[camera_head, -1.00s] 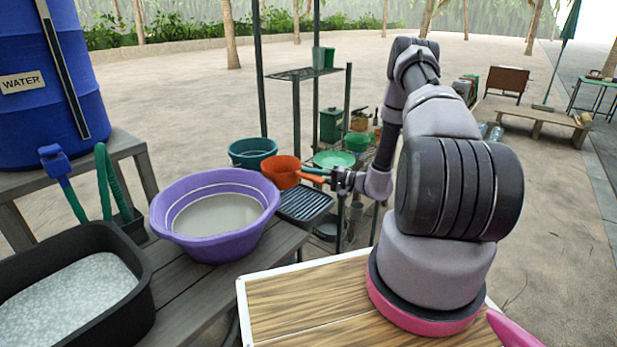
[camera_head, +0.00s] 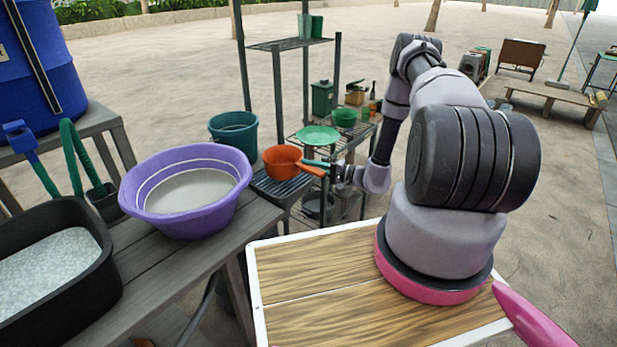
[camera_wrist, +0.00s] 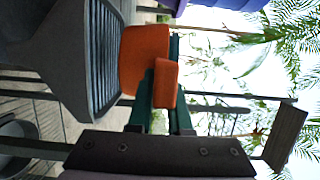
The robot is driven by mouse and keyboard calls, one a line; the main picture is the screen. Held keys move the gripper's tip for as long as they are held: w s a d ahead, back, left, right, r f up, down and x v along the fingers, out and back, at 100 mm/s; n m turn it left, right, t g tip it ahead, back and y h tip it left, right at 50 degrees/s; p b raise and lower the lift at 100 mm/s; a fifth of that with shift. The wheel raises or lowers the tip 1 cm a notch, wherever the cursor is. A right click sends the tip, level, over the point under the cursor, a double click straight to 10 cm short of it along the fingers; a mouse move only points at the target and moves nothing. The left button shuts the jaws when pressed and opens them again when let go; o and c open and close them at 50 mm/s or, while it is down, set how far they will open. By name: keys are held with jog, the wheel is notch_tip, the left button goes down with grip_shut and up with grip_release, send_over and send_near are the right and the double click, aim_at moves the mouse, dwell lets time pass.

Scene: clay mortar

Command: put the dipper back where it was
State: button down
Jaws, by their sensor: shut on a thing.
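The orange dipper (camera_head: 281,163) is a round pan with a short orange handle. My gripper (camera_head: 316,167) is shut on that handle and holds the dipper upright over the ribbed dark tray (camera_head: 262,183). In the wrist view, which is turned sideways, the orange handle (camera_wrist: 165,84) lies between the green fingers of my gripper (camera_wrist: 162,95). There the dipper's bowl (camera_wrist: 143,55) is right against the ribbed face of the tray (camera_wrist: 104,55). I cannot tell whether they touch or a small gap remains.
A purple basin (camera_head: 187,220) of cloudy liquid stands on the grey bench left of the tray. A teal bucket (camera_head: 234,137) is behind the tray. A metal shelf rack (camera_head: 279,100) with a green plate (camera_head: 318,135) stands close behind my gripper.

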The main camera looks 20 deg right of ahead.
aim_at(296, 173)
jog(key=shift+f, duration=2.15)
jog(key=c, duration=0.8)
grip_release()
jog(key=shift+a, duration=0.1)
jog(key=shift+c, duration=0.2)
